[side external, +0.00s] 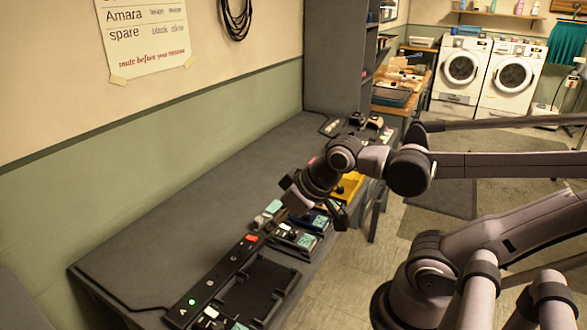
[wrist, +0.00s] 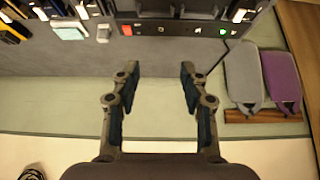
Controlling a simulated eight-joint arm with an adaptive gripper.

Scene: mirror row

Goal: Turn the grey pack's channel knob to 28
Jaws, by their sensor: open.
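My gripper (side external: 315,205) is above the dark bench, close over the packs in the side external view. In the wrist view my gripper (wrist: 160,72) is open, with nothing between its fingers. Several small packs stand beside the black rack; one with a teal top (side external: 270,212) is left of my gripper, and a dark pack with a teal patch (side external: 307,242) is just below it. A teal face (wrist: 70,32) shows at the wrist view's top left. I cannot tell which pack is the grey one, and no channel knob or number is readable.
A yellow item (side external: 351,184) lies beyond my gripper. The green wall (wrist: 60,105) runs behind the bench; grey and purple items hang on it (wrist: 243,75). The bench's wall side is clear.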

